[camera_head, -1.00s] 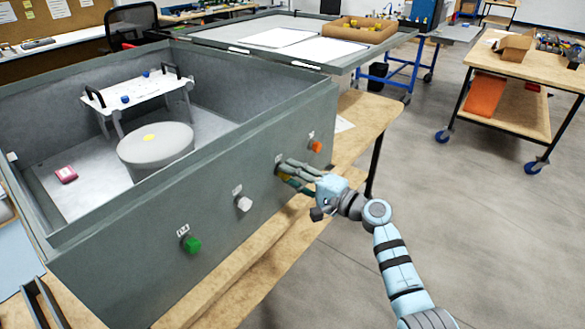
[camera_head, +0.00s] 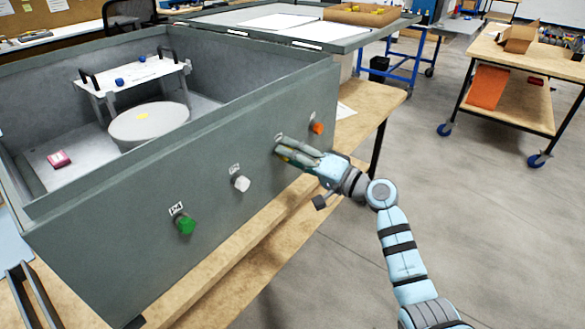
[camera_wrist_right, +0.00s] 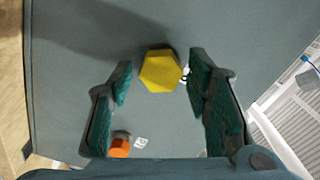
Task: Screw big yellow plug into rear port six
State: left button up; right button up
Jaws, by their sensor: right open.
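The big yellow plug (camera_wrist_right: 160,70) is a hexagonal head against the grey wall of the analyser box in the right wrist view. It shows between and slightly beyond the fingertips of my right gripper (camera_wrist_right: 158,82), which is open with a finger on either side. A gap shows between the plug and the left finger; the right finger is close to it. In the head view my right gripper (camera_head: 284,150) reaches the box's outer wall (camera_head: 140,235), and its fingers mostly hide the plug. The port behind the plug is hidden. My left gripper is not in view.
An orange plug (camera_head: 316,128), a white plug (camera_head: 241,184) and a green plug (camera_head: 185,224) sit along the same wall. Inside the box are a grey round drum (camera_head: 150,124), a white stand (camera_head: 131,77) and a pink item (camera_head: 59,159).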

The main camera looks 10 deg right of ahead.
pick_arm(q)
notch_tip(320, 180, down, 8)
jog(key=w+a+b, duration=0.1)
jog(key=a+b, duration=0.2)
jog(key=b, duration=0.4)
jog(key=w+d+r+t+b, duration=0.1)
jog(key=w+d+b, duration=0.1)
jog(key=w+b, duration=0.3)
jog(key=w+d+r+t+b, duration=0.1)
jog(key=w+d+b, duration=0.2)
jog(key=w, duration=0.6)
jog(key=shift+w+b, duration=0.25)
jog(key=shift+b, duration=0.6)
pick_arm(e)
jog(key=shift+r+n, duration=0.1)
jog(key=shift+n, duration=9.3)
